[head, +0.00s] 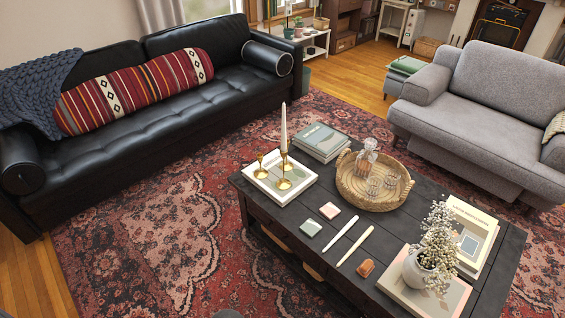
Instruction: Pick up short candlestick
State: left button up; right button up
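The short candlestick (262,165) is gold and stands upright near the left end of the dark coffee table (302,254). It stands on a pale book or tray (259,185) and holds no visible candle. Just right of it, on the same support, stands a taller gold candlestick (284,172) with a white candle (283,128). The two stand close together. Neither of my grippers is in view.
A book stack (321,139) and a wicker tray (350,197) with glassware stand right of the candlesticks. Coasters, two white sticks and a flower vase (422,273) are nearer the right. A black sofa (180,107) and grey armchair (497,105) flank the table; patterned rug (150,235) lies between.

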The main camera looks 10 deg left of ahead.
aim_at(260, 174)
jog(key=i+j+z, duration=0.1)
jog(key=j+z, duration=0.4)
jog(key=j, duration=0.2)
jog(key=j+z, duration=0.45)
jog(key=j, duration=0.25)
jog(key=k, duration=0.05)
